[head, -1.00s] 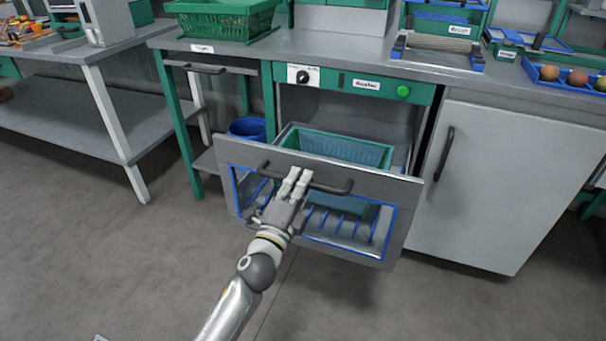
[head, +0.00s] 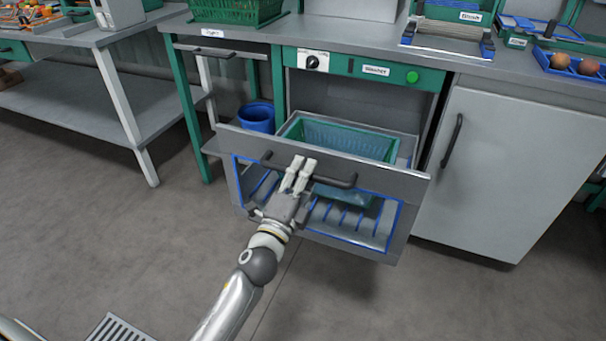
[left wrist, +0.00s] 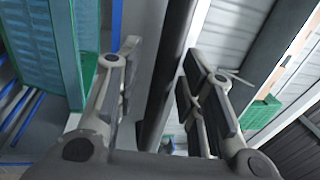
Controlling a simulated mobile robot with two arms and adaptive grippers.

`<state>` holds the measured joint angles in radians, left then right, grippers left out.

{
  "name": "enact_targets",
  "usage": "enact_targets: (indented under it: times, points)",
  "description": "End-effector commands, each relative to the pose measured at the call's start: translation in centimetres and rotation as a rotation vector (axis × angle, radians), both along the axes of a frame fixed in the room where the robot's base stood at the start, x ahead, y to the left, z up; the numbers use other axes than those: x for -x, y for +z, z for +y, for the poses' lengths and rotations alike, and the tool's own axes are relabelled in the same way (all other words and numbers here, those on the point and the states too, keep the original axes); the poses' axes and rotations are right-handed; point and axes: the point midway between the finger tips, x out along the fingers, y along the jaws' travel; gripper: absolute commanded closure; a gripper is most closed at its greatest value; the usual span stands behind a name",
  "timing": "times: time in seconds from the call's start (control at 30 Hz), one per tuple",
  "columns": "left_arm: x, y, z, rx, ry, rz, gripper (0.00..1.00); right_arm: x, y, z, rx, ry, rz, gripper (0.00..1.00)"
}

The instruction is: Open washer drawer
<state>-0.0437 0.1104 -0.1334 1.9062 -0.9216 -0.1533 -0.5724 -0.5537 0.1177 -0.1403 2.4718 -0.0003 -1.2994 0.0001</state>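The washer drawer (head: 405,187) stands pulled out from under the counter, its blue-framed front facing me. A teal basket (head: 345,137) sits inside it. The drawer's dark bar handle (head: 335,181) runs across the upper front. My left gripper (head: 301,164) is at the handle, left of its middle. In the left wrist view the fingers (left wrist: 158,85) stand apart, with the dark handle (left wrist: 170,70) running between them. A gap shows beside the left finger, so the gripper looks open around the bar. My right gripper is out of view.
The washer panel (head: 372,70) has a knob and a green button. A closed grey cabinet door (head: 510,170) is to the right. A blue bucket (head: 257,118) stands left, behind the drawer. A floor grate (head: 118,328) shows at lower left. The floor before the drawer is clear.

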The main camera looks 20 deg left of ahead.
Motion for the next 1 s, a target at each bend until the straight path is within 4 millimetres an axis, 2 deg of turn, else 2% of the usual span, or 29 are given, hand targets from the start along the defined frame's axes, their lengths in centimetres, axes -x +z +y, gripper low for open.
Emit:
enact_targets:
  times: [0.37,0.47,0.8,1.0]
  points:
    - [0.6,-0.1,0.0,0.001,0.0,-0.001,0.63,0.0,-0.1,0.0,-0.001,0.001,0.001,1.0]
    - [1.7,-0.3,0.1,0.001,0.001,0.0,0.63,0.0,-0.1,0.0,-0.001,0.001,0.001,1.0]
    - [7.9,-1.6,0.3,0.002,0.003,0.003,0.63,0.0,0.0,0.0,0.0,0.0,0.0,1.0]
    - [10.6,-2.2,0.4,0.002,0.003,0.002,0.63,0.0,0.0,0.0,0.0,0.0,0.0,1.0]
